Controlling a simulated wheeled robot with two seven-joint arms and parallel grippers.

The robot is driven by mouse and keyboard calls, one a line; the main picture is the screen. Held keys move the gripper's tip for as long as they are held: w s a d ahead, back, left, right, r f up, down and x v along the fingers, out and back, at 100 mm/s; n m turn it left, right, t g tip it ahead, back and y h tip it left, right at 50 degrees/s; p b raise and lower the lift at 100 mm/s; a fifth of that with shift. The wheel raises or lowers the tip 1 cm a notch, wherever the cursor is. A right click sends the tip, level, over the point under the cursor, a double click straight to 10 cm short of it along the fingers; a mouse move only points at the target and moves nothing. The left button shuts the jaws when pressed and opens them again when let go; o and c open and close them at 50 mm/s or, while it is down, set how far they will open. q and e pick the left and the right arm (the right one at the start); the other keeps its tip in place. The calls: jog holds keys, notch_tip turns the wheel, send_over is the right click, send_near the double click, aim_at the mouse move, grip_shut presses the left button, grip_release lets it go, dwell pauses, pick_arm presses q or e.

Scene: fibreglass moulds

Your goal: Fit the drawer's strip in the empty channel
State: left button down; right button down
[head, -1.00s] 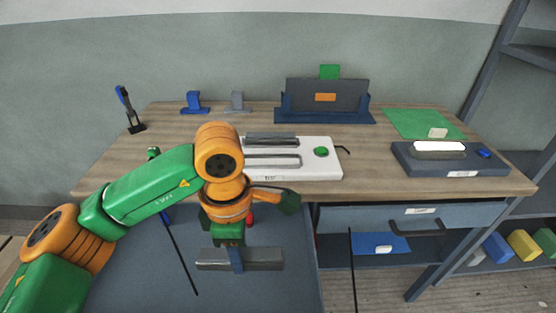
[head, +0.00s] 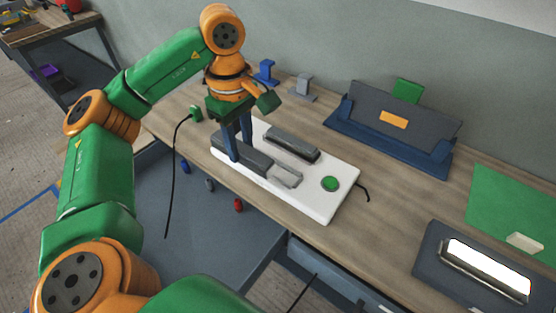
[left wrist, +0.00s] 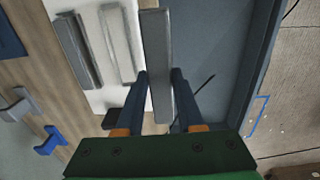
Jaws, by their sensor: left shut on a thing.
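My left gripper (head: 236,148) is shut on a long grey strip (head: 256,163), which also shows between the fingers in the left wrist view (left wrist: 156,40). The strip is over the near part of a white board (head: 335,202). The empty channel (head: 287,176) is partly hidden behind the strip in the head view. In the left wrist view the channel (left wrist: 118,45) lies beside the strip, to its left, so the two are apart there. A darker strip (head: 292,142) sits on the board behind the channel. My right gripper is not in view.
A green button (head: 330,184) is on the board. A blue-grey surface, seemingly an open drawer (head: 215,235), lies below the near table edge. A dark stand (head: 390,125), a dark lamp box (head: 435,262) and small blue (head: 266,72) and grey (head: 302,88) brackets stand around.

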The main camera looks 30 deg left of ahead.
pick_arm(q)
jog(key=w+f, duration=0.2)
jog(key=w+d+f, duration=0.1)
jog(key=w+f, duration=0.1)
jog(key=w, duration=0.1)
jog(key=w+f, duration=0.2)
jog(key=shift+w+d+f+p, duration=0.15)
jog(key=shift+w+p, duration=0.15)
jog(key=shift+p, duration=0.05)
notch_tip(320, 180, down, 4)
jog(key=shift+w+r+p, duration=0.1)
jog(key=shift+r+p, duration=0.1)
jog(key=shift+p, duration=0.7)
jog(key=shift+w+f, duration=0.1)
jog(key=shift+f, duration=0.15)
jog(key=c, duration=0.5)
grip_release()
jog(key=shift+r, duration=0.15)
